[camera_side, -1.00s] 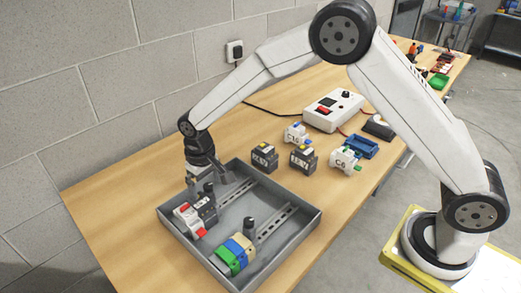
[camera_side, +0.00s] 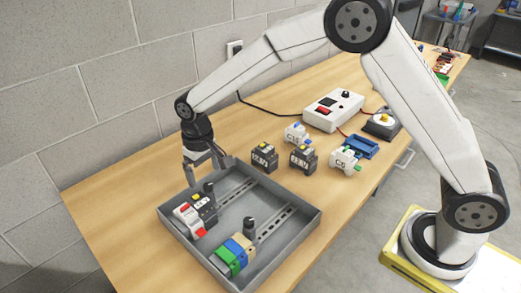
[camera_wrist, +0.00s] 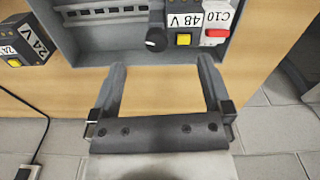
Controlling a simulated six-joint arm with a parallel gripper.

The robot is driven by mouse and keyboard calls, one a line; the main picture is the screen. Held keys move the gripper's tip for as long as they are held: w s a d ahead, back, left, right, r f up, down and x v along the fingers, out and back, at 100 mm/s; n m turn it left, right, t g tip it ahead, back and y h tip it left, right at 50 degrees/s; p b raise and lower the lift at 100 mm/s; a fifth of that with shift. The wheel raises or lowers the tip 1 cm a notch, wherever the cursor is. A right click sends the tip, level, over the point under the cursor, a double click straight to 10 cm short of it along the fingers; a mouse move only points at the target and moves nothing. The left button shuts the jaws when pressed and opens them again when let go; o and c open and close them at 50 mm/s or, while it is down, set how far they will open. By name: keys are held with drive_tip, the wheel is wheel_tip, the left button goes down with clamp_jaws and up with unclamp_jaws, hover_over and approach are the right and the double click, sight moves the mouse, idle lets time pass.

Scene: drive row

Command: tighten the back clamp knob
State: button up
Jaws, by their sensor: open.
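The back clamp knob (camera_side: 208,188) is a small black knob on the back rail of the grey tray (camera_side: 292,239), beside the black 48 V module (camera_side: 203,207). In the wrist view the knob (camera_wrist: 156,40) is upper centre, with a pale mark on its left side. My gripper (camera_side: 205,168) is open and empty at the tray's back wall. In the wrist view both fingertips (camera_wrist: 160,66) point toward the tray, apart from the knob, which lies beyond them and between their lines.
A red and white C10 module (camera_wrist: 216,20) sits beside the 48 V module. The front rail holds green, blue and beige blocks (camera_side: 235,250) and another black knob (camera_side: 249,224). Several loose modules (camera_side: 303,158) and a white control box (camera_side: 333,110) stand right of the tray.

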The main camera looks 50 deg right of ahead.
sight(210, 185)
drive_tip(key=shift+r, duration=1.5)
drive_tip(key=shift+s+d, duration=0.2)
drive_tip(key=shift+d, duration=0.15)
drive_tip(key=s+d+t, duration=0.1)
drive_tip(key=s+d, duration=0.6)
drive_tip(key=s, duration=0.3)
drive_tip(key=s+d+f+m+t, duration=0.1)
drive_tip(key=s+d, duration=0.7)
drive_tip(key=s, duration=0.2)
drive_tip(key=shift+f+t, duration=0.15)
drive_tip(key=shift+t, duration=0.15)
